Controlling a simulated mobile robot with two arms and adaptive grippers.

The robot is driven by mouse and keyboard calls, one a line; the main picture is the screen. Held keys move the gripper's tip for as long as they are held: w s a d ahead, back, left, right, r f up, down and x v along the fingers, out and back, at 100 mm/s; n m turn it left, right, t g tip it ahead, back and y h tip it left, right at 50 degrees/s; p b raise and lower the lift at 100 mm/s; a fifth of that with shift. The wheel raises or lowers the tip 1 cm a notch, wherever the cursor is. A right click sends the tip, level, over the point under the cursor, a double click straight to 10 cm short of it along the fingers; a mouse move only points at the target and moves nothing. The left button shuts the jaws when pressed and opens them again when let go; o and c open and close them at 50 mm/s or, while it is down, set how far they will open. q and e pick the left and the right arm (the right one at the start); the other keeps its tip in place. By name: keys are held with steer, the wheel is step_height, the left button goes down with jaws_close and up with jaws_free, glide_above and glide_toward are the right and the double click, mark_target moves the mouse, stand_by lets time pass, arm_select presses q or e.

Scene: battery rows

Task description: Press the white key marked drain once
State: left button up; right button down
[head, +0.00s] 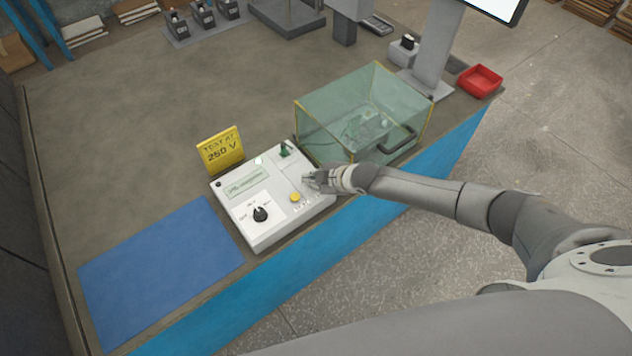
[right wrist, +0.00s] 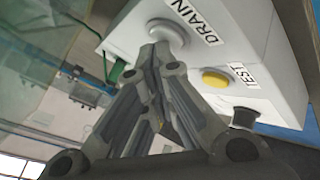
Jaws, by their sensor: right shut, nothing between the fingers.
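The white tester box (head: 252,222) sits near the table's front edge. In the right wrist view, the white round drain key (right wrist: 166,36) is on its top, beside the label DRAIN (right wrist: 195,20). A yellow button (right wrist: 216,79) marked TEST is close by; it also shows in the head view (head: 295,197). My right gripper (head: 309,181) is shut and empty over the box's right side. In the right wrist view its fingertips (right wrist: 158,54) are at the drain key and partly cover it; I cannot tell whether they touch. My left gripper is not in view.
A clear box with yellow edges (head: 330,117) and a dark handle stands right beside the tester. A yellow sign reading TEST AT 250 V (head: 221,150) stands behind it. A blue mat (head: 160,270) lies left. A red tray (head: 480,81) is at the right edge.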

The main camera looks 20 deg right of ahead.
steer(key=shift+r+p, duration=0.45)
steer(key=shift+r, duration=0.25)
step_height(320, 180, up, 5)
steer(key=p, duration=0.4)
stand_by(0.6)
